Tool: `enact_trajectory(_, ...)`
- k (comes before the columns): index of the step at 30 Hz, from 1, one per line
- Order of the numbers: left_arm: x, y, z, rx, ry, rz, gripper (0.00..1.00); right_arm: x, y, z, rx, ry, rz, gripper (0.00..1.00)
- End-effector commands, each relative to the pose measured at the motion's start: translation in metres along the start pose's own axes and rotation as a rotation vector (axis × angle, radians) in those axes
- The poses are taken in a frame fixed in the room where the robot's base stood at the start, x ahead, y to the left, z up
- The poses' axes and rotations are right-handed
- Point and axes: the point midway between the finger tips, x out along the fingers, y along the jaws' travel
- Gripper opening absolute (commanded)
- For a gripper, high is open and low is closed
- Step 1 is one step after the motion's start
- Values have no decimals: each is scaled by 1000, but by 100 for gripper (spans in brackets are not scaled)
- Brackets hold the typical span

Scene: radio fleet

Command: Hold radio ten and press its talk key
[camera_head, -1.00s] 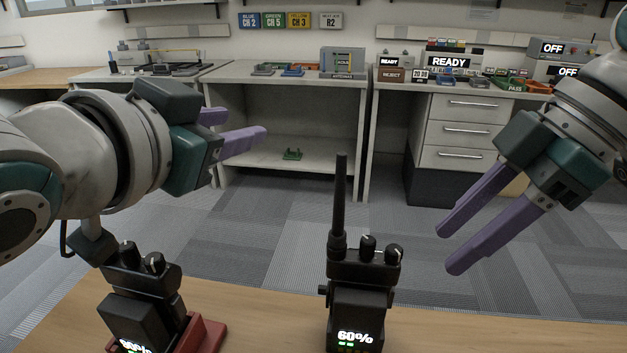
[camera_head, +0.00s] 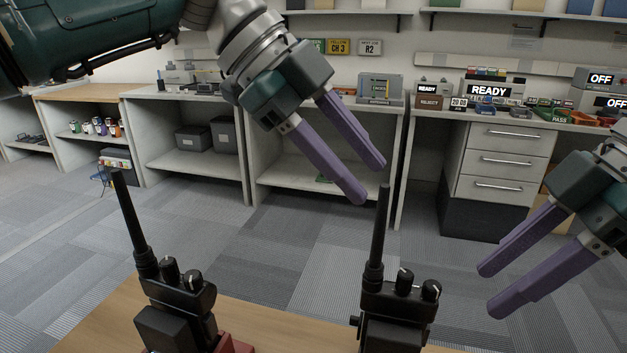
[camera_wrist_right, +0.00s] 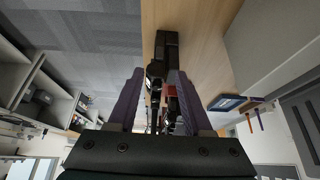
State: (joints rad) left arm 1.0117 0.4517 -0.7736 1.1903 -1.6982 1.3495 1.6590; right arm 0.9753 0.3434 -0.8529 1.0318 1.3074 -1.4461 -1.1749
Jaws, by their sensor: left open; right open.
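Two black radios with upright antennas stand at the front wooden table. The left radio (camera_head: 178,300) is beside or in a red holder (camera_head: 236,344). The right radio (camera_head: 394,308) has two knobs on top; its lower part is cut off by the picture edge. I cannot read which is radio ten, and no talk key is clear. My left gripper (camera_head: 370,182) is open and empty, its fingers pointing down near the right radio's antenna tip. My right gripper (camera_head: 491,290) is open and empty, to the right of that radio. Its fingers (camera_wrist_right: 163,103) also show in the right wrist view, with dark and red things between them.
The wooden table edge (camera_head: 275,318) runs along the front. Grey carpet (camera_head: 270,245) lies open beyond it. At the back stand a shelf unit, a drawer cabinet (camera_head: 505,160) and a bench with READY and OFF displays.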

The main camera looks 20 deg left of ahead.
Motion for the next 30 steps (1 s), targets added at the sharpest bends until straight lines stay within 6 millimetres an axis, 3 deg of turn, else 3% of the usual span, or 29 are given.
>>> enact_trajectory(3, -2, 31, 43, -223, -205, 137, 45, 0, 0, 0, 0, 0, 0, 50)
enact_trajectory(4, 4, 39, 46, -265, -225, 155, 45, 0, 0, 0, 0, 0, 0, 50)
enact_trajectory(9, 28, 62, 50, -406, -271, 186, 45, 0, 0, 0, 0, 0, 0, 50)
enact_trajectory(14, 43, 69, 53, -437, -280, 192, 45, 0, 0, 0, 0, 0, 0, 50)
enact_trajectory(24, 102, 84, 66, -435, -278, 191, 45, 0, 0, 0, 0, 0, 0, 50)
enact_trajectory(30, 120, 87, 70, -433, -277, 188, 45, 0, 0, 0, 0, 0, 0, 50)
